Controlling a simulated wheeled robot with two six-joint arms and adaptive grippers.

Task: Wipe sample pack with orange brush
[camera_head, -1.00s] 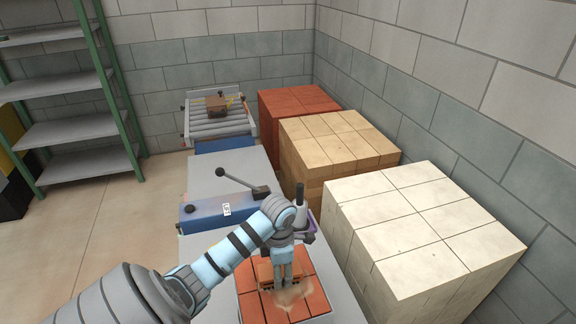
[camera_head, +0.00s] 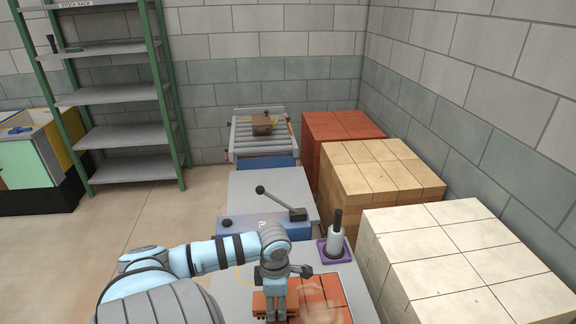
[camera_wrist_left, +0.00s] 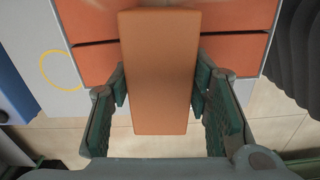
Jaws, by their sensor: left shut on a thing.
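The sample pack (camera_head: 328,292) is a block of red-orange bricks on the grey bench, low in the head view and partly cut off by the lower edge. A pale dusty patch shows on its top. My left gripper (camera_head: 275,310) is shut on the orange brush (camera_head: 259,304), at the pack's left side. In the left wrist view, the brush's orange block (camera_wrist_left: 160,75) sits between the green finger pads, with the pack's bricks (camera_wrist_left: 235,50) behind it. The brush's bristles are hidden, so I cannot tell whether they touch the pack. My right gripper is not in view.
A lever with a black knob (camera_head: 260,190) rises farther back. Red (camera_head: 340,130), tan (camera_head: 380,172) and cream (camera_head: 450,245) brick stacks line the right side. A roller conveyor (camera_head: 262,145) stands at the back.

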